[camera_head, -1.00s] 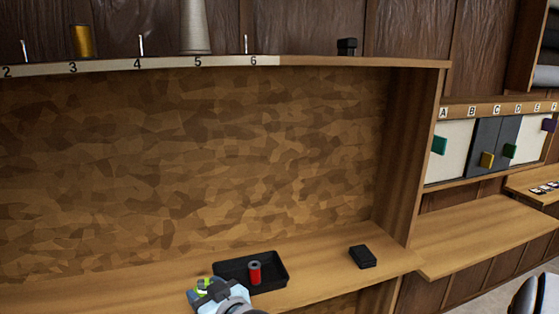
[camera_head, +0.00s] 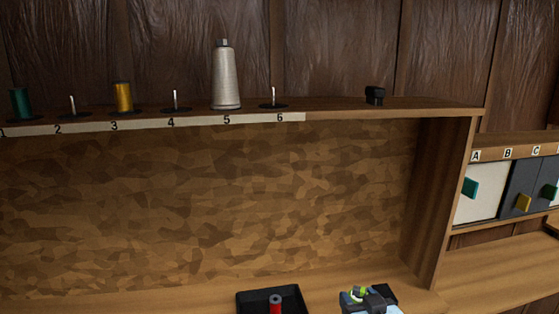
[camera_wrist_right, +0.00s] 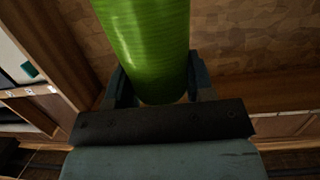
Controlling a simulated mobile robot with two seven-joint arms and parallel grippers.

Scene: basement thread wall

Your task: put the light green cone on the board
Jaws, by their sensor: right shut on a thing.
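The numbered board (camera_head: 150,122) runs along the upper shelf with upright pins. A dark green spool (camera_head: 21,103) is on 1, a yellow spool (camera_head: 124,97) on 3, a grey cone (camera_head: 226,77) on 5. Pins 2, 4 and 6 are bare. My left gripper is not seen.
A black tray (camera_head: 243,300) with a red spool (camera_head: 275,303) stands on the lower shelf. A small black object (camera_head: 375,95) sits on the upper shelf. Lettered panels (camera_head: 487,206) are at the right.

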